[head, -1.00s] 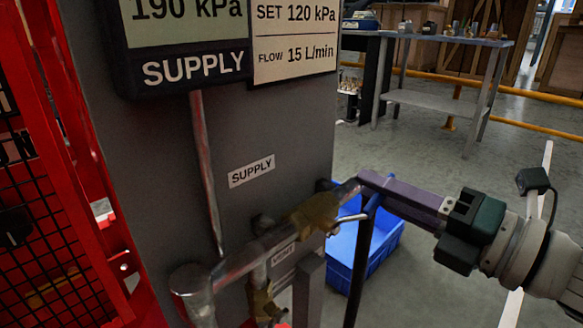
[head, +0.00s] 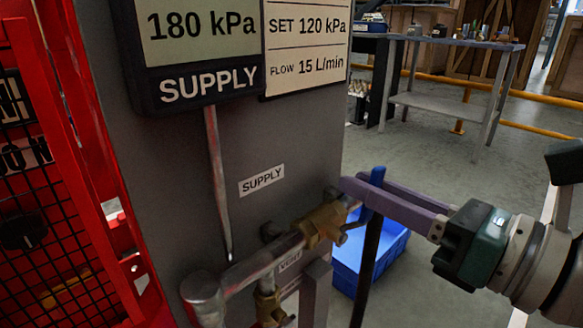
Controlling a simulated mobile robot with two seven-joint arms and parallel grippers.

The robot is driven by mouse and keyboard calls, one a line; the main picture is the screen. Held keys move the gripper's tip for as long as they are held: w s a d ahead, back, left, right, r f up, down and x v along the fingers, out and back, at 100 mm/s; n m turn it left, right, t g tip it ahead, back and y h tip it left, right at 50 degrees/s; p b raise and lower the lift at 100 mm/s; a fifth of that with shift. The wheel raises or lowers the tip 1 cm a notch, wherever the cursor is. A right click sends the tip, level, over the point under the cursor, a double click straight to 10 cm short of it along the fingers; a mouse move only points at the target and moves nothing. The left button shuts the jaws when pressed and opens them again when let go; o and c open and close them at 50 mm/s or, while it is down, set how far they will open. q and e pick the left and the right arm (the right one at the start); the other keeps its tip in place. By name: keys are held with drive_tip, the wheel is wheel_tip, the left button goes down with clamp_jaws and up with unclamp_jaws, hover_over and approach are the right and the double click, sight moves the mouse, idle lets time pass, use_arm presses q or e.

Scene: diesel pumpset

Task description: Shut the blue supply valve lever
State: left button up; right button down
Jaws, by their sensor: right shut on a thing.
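The supply valve is a brass body (head: 322,224) on a metal pipe, below a SUPPLY label (head: 262,179) on the grey panel. Its blue lever (head: 377,177) sticks up at the pipe's right end, with a bare metal stem near the valve. My right gripper (head: 362,192) comes in from the right, its purple fingers shut on the blue lever and hiding part of it. The gauge (head: 201,28) above reads 180 kPa. My left gripper is not in view.
A second brass valve (head: 268,306) sits below, by a VENT label. A blue crate (head: 346,280) stands on the floor behind. A red mesh guard (head: 60,240) stands left. Open floor lies right, before a grey workbench (head: 450,105).

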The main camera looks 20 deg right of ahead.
drive_tip(key=shift+s+a+r+n, duration=0.1)
drive_tip(key=shift+s+a+n, duration=0.15)
drive_tip(key=shift+a+n, duration=0.55)
drive_tip(key=shift+d+n, duration=0.2)
drive_tip(key=shift+n, duration=0.1)
drive_tip(key=c, duration=0.7)
unclamp_jaws()
drive_tip(key=b+v, duration=0.1)
drive_tip(key=v, duration=0.9)
drive_tip(key=shift+b, duration=0.4)
